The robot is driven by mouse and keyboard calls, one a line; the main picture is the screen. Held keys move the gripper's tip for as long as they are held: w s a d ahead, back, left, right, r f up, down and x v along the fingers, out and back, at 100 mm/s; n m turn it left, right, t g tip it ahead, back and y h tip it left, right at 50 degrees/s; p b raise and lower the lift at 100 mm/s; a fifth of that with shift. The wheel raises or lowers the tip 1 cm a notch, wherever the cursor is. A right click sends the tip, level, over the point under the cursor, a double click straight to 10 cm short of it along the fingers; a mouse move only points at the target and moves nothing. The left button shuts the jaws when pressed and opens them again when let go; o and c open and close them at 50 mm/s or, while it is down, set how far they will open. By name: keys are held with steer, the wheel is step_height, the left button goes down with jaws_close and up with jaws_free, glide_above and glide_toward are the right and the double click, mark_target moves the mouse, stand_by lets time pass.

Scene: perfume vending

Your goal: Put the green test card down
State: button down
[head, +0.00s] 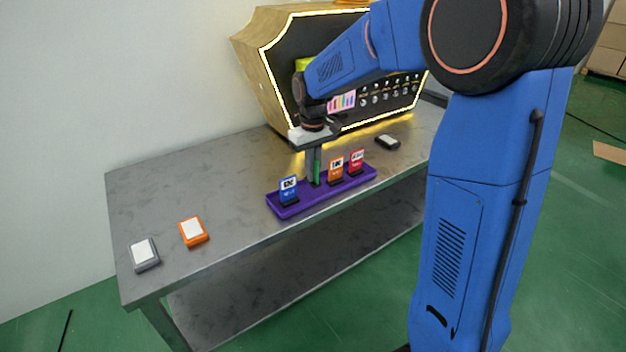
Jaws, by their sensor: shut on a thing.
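My gripper (314,178) points straight down over the purple rack (296,208) on the metal table. It is shut on the green test card (317,172), which shows only as a narrow green strip beside the fingers. The card looks upright, between the blue card (289,190) and the orange card (335,171). The red card (356,162) stands at the rack's right end. The fingers hide most of the green card, and I cannot tell whether its lower edge touches the rack.
An orange-framed pad (193,231) and a grey pad (144,254) lie at the table's left end. A dark pad (387,142) lies right of the rack. The lit vending cabinet (262,62) stands behind. The table's (228,172) left middle is clear.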

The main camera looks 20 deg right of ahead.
steer(key=shift+f, duration=1.5)
steer(key=shift+f, duration=0.1)
steer(key=c, duration=1.9)
jaws_free()
steer(key=shift+c, duration=0.2)
